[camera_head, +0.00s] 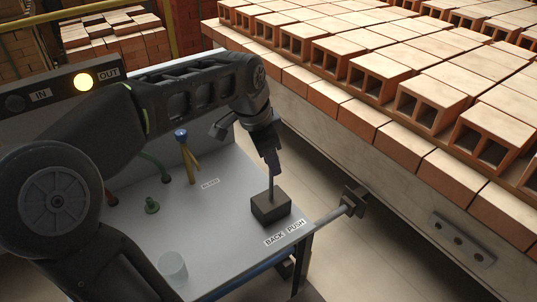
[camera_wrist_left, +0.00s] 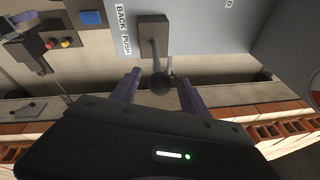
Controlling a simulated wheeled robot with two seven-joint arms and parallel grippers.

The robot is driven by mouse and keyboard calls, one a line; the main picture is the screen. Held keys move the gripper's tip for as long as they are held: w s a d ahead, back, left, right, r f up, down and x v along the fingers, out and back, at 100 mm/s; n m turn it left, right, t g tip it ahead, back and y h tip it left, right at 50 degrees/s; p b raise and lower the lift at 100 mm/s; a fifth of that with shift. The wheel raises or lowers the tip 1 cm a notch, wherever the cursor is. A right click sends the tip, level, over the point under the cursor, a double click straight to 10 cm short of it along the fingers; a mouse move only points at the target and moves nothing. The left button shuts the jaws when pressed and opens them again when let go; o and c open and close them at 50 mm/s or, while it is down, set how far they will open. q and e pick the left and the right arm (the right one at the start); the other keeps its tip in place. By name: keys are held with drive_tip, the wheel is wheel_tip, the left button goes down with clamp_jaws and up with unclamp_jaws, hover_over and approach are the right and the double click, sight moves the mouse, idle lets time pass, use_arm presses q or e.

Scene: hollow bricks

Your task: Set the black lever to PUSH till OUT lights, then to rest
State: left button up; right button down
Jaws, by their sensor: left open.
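The black lever rises from a dark box (camera_head: 270,207) at the panel's right end, by the BACK and PUSH labels (camera_head: 285,233). Its shaft (camera_head: 271,186) looks close to upright; its exact setting is hard to tell. My left gripper (camera_head: 272,165) is over its top, hiding the knob in the head view. In the left wrist view, the round black knob (camera_wrist_left: 160,84) sits between the open fingers of my left gripper (camera_wrist_left: 159,78), with no grip on it. The OUT lamp (camera_head: 83,81) glows yellow; the IN lamp (camera_head: 15,103) is dark. My right gripper is not in view.
A blue-topped lever (camera_head: 181,135), a green knob (camera_head: 151,206) and a pale cylinder (camera_head: 173,267) stand on the grey panel (camera_head: 225,250). A rod with a black end (camera_head: 352,203) juts out to the right. Rows of hollow bricks (camera_head: 380,72) lie beyond.

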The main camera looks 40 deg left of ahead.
use_arm(q)
drive_tip(key=v, duration=0.7)
drive_tip(key=shift+s+r, duration=0.15)
drive_tip(key=shift+r, duration=0.2)
